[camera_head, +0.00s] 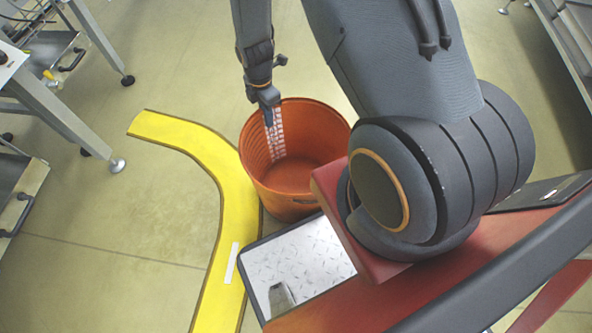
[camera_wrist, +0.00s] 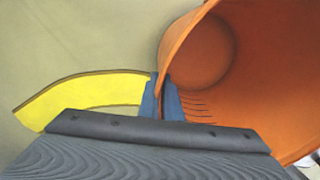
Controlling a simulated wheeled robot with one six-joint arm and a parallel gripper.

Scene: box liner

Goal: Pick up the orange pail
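The orange pail (camera_head: 303,172) stands upright on the floor, its opening facing up, in the middle of the head view. My gripper (camera_head: 274,132) reaches down at the pail's left, far rim, with a red-and-white patterned strip showing against the pail's inside. In the wrist view the pail (camera_wrist: 255,85) fills the right side, and its rim runs down to my two blue fingertips (camera_wrist: 161,95). One finger is outside the wall and the other inside it. They are close together, but whether they press on the wall cannot be told.
A yellow curved floor stripe (camera_head: 215,165) runs left of the pail and also shows in the wrist view (camera_wrist: 85,95). A metal tread plate (camera_head: 305,262) lies just in front of the pail. Grey metal frames (camera_head: 50,100) stand at the left, with open floor between.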

